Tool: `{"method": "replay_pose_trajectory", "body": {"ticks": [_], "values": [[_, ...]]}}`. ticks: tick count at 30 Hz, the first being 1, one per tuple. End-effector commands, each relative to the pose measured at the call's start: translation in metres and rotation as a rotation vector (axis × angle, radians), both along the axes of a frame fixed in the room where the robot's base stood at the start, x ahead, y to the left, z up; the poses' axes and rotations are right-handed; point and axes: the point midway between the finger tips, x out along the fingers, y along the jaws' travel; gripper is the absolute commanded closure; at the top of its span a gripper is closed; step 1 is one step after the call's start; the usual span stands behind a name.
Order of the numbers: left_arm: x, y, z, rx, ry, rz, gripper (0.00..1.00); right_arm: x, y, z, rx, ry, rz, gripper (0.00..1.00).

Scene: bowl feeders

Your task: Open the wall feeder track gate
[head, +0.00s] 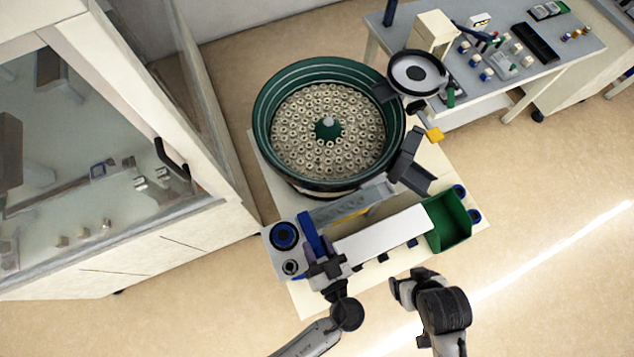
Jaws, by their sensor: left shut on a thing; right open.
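A green bowl feeder (262,125) full of small pale ring-shaped parts stands at the middle. A grey track (335,210) with a yellow strip runs in front of it. A blue upright bar (308,232), which looks like the track gate's handle, stands at the track's left end. My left gripper (322,264) is at the lower end of this blue bar and is shut on it; the fingers partly hide the contact. How far the gate is open cannot be told. My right gripper (404,286) is open and empty, in front of the feeder stand.
A long white cover (382,235) and a green bin (447,222) lie right of my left gripper. A blue-ringed round knob (285,235) is close on its left. A glass-fronted cabinet (190,215) stands left; a worktable (570,60) with small parts stands back right.

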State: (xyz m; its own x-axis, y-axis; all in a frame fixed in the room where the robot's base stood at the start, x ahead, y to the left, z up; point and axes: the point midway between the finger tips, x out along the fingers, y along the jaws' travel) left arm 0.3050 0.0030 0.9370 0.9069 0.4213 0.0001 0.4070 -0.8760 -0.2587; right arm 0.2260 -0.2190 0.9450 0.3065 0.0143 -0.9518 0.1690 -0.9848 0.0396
Motion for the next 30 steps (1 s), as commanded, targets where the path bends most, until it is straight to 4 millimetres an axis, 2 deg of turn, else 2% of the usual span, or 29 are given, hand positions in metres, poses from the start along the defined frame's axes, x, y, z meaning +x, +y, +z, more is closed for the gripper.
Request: {"method": "replay_pose_trajectory", "body": {"ticks": [9,16,17,23,30], "values": [[-0.034,-0.016,-0.003,0.000,0.000,-0.001,1.00,0.000,0.001,-0.021,0.003,0.000,-0.002,0.18],[-0.035,-0.016,0.000,0.003,0.001,0.000,1.00,0.000,0.002,-0.019,0.008,0.002,-0.005,0.18],[-0.035,-0.016,0.000,0.003,0.001,0.000,0.63,0.000,0.002,-0.019,0.008,0.002,-0.006,0.18],[-0.035,-0.016,0.000,0.002,0.001,0.000,0.44,0.000,0.003,-0.019,0.011,0.002,-0.007,0.18],[-0.035,-0.016,0.000,0.001,0.000,0.000,0.44,0.000,0.003,-0.019,0.011,0.002,-0.007,0.18]]}}
